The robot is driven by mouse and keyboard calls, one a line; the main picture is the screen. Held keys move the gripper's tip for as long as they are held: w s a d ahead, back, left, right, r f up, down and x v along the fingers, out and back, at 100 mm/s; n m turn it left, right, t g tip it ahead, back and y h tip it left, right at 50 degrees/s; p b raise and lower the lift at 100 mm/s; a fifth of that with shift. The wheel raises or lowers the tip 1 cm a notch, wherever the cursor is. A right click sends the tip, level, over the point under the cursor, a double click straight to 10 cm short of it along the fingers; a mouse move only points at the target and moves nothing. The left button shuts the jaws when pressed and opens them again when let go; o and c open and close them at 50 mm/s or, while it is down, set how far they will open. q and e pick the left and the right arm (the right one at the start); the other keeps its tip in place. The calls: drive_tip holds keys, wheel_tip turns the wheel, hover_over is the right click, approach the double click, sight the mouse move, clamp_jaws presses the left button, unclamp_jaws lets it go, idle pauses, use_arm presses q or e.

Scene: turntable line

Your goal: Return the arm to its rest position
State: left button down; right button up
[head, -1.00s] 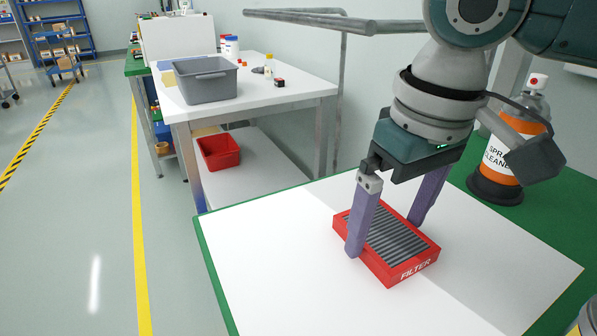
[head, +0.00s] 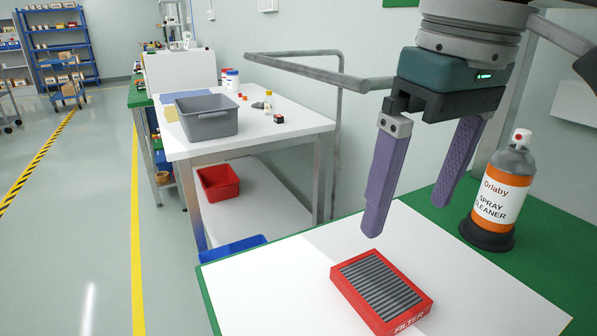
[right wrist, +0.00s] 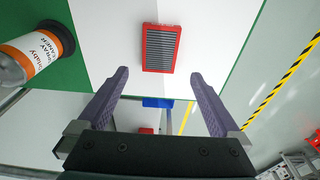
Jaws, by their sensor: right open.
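My right gripper (head: 408,205) is open and empty, with two purple fingers spread apart. It hangs above the work table, clear of the red filter (head: 381,291). The filter has a red frame with grey pleats and lies flat on the table's white top. In the right wrist view the filter (right wrist: 159,48) lies beyond the fingertips, and nothing is between the fingers of the gripper (right wrist: 158,75). My left gripper is not in view.
A spray cleaner bottle (head: 498,196) stands in a dark round base on the table's green part, right of the gripper. A metal rail (head: 310,66) runs along the wall behind. A white bench with a grey bin (head: 207,122) and a red bin (head: 217,182) stands at the back left.

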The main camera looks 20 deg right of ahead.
drive_tip(key=s+a+r+n+t+y+p, duration=0.25)
drive_tip(key=s+a+p, duration=0.25)
drive_tip(key=a+p, duration=0.5)
drive_tip(key=s+d+r+m+h+p, duration=0.2)
drive_tip(key=s+d+r+p, duration=0.1)
drive_tip(key=s+d+p, duration=0.55)
wheel_tip(320, 180, up, 36)
drive_tip(key=a+p, duration=0.1)
drive_tip(key=p, duration=3.5)
drive_tip(key=shift+s+a, duration=0.35)
drive_tip(key=shift+s, duration=0.1)
drive_tip(key=shift+n, duration=0.25)
